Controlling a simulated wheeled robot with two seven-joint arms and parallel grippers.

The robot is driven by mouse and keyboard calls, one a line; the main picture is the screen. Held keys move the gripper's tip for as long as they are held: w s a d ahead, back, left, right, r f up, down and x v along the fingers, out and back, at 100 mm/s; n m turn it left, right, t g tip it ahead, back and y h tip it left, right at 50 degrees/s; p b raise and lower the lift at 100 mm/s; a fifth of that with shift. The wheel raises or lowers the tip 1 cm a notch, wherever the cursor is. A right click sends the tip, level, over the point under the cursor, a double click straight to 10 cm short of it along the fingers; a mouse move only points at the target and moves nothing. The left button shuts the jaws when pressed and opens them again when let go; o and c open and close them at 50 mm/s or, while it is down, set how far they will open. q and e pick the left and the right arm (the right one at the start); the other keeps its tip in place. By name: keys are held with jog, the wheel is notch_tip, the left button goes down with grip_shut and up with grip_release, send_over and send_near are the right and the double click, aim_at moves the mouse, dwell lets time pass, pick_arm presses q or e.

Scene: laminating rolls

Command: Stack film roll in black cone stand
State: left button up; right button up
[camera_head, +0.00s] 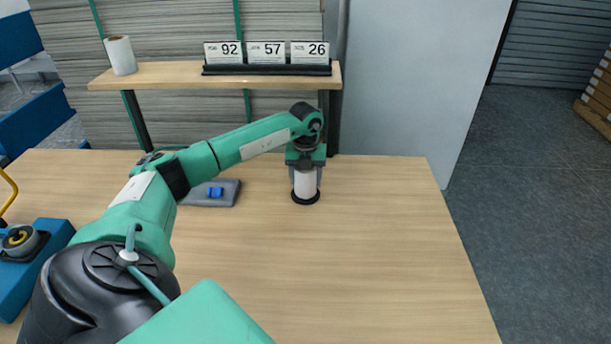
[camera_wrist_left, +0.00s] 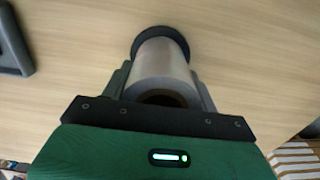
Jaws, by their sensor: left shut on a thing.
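A white film roll (camera_head: 305,184) stands upright on the wooden table, right at the black cone stand (camera_head: 305,201), whose round dark base shows beneath it. My left gripper (camera_head: 305,176) points down from above and is shut on the roll, one finger on each side. In the left wrist view the roll (camera_wrist_left: 165,72) sits between the two fingers (camera_wrist_left: 162,88), and the black stand (camera_wrist_left: 160,31) shows around its far end. The roll hides the cone, and I cannot tell whether the roll rests fully on the base. My right gripper is not in view.
A wooden shelf (camera_head: 170,75) at the back holds another white roll (camera_head: 120,55) and number cards (camera_head: 267,53). A grey tray with a blue piece (camera_head: 216,192) lies left of the stand. A blue device (camera_head: 35,262) stands at left. The table's right side (camera_head: 390,250) is clear.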

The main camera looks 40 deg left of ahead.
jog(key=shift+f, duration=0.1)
pick_arm(q)
jog(key=shift+f, duration=0.3)
jog(key=o, duration=1.1)
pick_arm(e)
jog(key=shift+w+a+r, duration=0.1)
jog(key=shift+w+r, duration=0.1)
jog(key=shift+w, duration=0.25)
pick_arm(q)
jog(key=shift+r, duration=0.15)
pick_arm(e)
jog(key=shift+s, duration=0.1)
